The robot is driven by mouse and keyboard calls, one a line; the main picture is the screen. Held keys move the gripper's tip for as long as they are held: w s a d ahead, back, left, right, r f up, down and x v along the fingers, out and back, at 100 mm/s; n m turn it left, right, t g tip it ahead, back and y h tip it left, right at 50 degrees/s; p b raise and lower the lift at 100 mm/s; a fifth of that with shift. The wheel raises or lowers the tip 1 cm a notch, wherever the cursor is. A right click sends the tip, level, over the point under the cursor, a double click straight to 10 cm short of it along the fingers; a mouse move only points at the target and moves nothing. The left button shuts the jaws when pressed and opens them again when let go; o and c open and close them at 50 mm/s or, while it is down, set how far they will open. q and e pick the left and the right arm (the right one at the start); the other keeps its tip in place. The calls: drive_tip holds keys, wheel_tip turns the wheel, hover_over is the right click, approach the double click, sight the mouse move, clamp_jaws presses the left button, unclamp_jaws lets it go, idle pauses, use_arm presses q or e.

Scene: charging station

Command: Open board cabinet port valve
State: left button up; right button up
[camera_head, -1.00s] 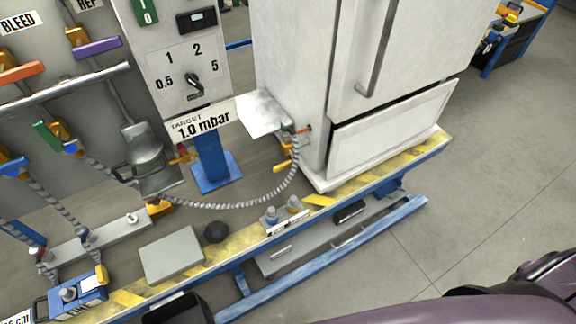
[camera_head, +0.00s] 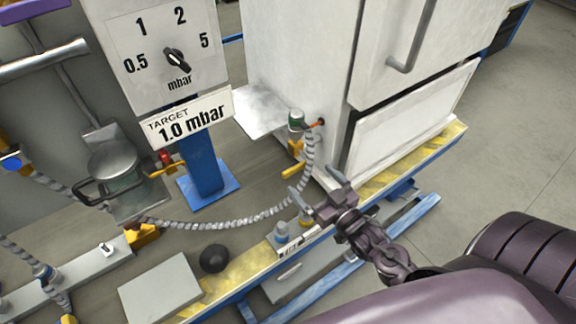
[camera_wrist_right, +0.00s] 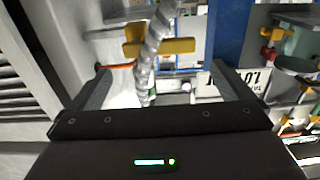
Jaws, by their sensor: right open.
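The white cabinet (camera_head: 300,75) stands on the yellow-striped platform. A small valve with a yellow lever (camera_head: 293,172) sits low beside its left side, by the port with a green-collared fitting (camera_head: 296,121) and the grey ribbed hose (camera_head: 225,221). My right gripper (camera_head: 316,186) is open and empty, just right of and in front of the lever. In the right wrist view, the yellow lever (camera_wrist_right: 178,46) lies crosswise ahead of the open fingers, behind the hose (camera_wrist_right: 152,48). The gap between fingers and lever is hard to judge. My left gripper is out of view.
A metal shelf (camera_head: 257,110) juts from the cabinet's left side. A blue post (camera_head: 206,165) carries the mbar dial panel (camera_head: 160,50). Open floor (camera_head: 480,170) lies right.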

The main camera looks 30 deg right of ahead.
sight(299, 167)
drive_tip(key=w, duration=0.4)
drive_tip(key=w+a, duration=0.1)
drive_tip(key=w, duration=0.2)
drive_tip(key=shift+w, duration=0.1)
drive_tip(key=c, duration=1.2)
